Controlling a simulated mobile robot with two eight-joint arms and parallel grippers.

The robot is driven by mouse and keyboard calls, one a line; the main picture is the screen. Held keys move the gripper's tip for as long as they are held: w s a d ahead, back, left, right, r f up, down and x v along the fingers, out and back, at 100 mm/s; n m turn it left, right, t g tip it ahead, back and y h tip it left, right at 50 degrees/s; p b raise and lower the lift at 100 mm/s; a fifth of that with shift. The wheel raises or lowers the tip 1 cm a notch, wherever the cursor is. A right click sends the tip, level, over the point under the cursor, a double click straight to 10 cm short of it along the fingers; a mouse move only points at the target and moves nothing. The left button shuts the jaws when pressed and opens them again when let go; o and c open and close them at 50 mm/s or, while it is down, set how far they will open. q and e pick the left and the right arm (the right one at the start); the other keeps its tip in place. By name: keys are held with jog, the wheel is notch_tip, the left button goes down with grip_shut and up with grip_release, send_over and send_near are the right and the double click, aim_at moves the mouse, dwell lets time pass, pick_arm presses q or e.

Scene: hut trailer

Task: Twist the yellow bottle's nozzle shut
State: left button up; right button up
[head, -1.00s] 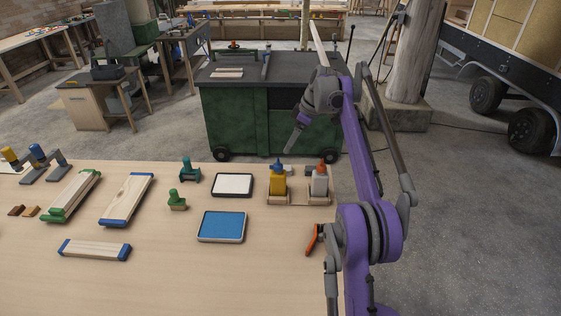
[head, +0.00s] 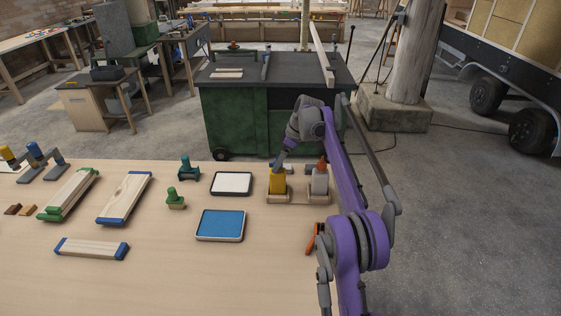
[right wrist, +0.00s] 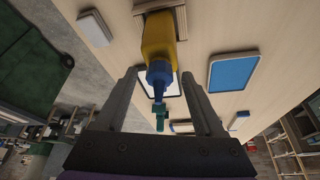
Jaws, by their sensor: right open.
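The yellow bottle (head: 277,184) stands upright in a wooden holder (head: 289,200) near the table's far edge. Its blue nozzle shows clearly in the right wrist view (right wrist: 159,76), where the yellow body (right wrist: 159,40) reaches up to the holder. My right gripper (head: 281,161) is at the bottle's top in the head view and partly covers the nozzle. In the right wrist view the right gripper (right wrist: 159,77) is open, with one finger on each side of the nozzle and gaps between. My left gripper is not in view.
A white-topped tray (head: 231,183) and a blue-topped tray (head: 220,225) lie to the left. An orange-handled tool (head: 312,240) lies near my right arm. The front middle of the table is clear.

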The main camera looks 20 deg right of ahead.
grip_shut()
jog(key=shift+m, duration=0.3)
jog(key=m, duration=0.1)
jog(key=m+h, duration=0.1)
jog(key=m, duration=0.1)
jog(key=m+t, duration=0.1)
jog(key=shift+s+a+h, duration=0.15)
jog(key=shift+a+h, duration=0.1)
jog(key=shift+h, duration=0.15)
jog(key=m+h, duration=0.1)
jog(key=m, duration=0.2)
jog(key=m+h, duration=0.1)
jog(key=m, duration=0.2)
jog(key=shift+a, duration=0.15)
dwell(1.0)
